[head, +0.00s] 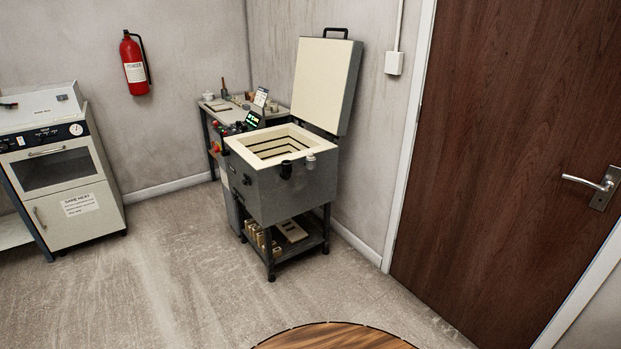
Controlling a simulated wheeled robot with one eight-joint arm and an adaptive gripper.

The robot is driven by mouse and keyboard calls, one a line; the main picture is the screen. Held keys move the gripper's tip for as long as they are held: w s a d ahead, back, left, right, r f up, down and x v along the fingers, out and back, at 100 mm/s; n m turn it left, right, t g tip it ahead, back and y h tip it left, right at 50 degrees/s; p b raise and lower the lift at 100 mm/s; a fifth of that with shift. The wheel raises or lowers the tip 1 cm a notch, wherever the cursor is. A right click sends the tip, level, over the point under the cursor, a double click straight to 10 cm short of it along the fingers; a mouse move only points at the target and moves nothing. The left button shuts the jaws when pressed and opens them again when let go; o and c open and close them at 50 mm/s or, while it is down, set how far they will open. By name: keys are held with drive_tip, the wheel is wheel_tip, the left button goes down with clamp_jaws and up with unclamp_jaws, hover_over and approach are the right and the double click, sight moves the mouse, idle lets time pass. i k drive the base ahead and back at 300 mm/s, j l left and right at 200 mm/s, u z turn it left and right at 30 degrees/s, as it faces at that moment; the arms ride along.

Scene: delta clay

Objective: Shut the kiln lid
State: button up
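The kiln (285,190) is a grey box on a dark stand against the right-hand wall, beside the corner. Its lid (322,83) stands open, raised upright at the back, with the pale inner face showing and a dark handle (336,32) at its top edge. The kiln's opening (277,146) shows pale brick walls inside. Two small fittings, one dark and one pale, sit on the rim. My gripper is not in view.
A brown door (510,150) with a lever handle is at the right. A small workbench (222,104) stands behind the kiln. An oven (65,165) is at the left. A round wooden top (335,338) shows at the bottom edge. The floor (180,260) before the kiln is clear.

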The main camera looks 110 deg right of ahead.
sight(326, 72)
drive_tip(key=z, duration=3.65)
drive_tip(key=i+l, duration=0.2)
